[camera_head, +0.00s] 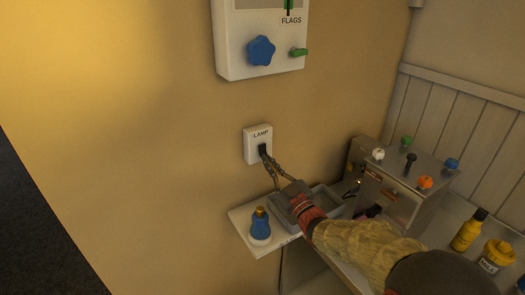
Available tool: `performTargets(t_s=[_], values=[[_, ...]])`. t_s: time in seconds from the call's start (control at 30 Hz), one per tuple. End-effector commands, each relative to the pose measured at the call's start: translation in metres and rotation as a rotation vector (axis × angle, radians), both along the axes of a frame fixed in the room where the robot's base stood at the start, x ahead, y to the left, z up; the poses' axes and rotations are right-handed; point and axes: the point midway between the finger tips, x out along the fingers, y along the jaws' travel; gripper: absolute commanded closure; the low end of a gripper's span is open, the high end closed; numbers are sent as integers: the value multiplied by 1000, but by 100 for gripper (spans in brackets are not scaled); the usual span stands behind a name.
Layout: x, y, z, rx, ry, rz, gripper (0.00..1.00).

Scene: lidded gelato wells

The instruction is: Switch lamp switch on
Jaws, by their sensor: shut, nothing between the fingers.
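The lamp switch (252,151) is a small white wall plate labelled LAMP with a black rocker or toggle at its lower middle. My gripper (265,153) reaches up from the lower right, and its shut fingertips are at the black part of the switch. They appear to touch it or lie just in front of it. The fingertips partly cover the black part, so its position cannot be told.
Above is a white FLAGS panel (228,58) with a blue knob (261,51) and green lever (299,52). Below are a shelf (243,222) with a blue bottle (260,223) and grey tray (325,197). A metal box with coloured knobs (398,203) stands right.

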Motion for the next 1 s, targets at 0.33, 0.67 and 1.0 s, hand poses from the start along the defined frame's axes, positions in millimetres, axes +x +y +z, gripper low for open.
performTargets(t_s=[0.33, 0.67, 1.0], values=[[0, 0, 0, 0, 0, 0, 100], [1, 1, -1, 0, 0, 0, 100], [5, 3, 0, 0, -1, 0, 100]])
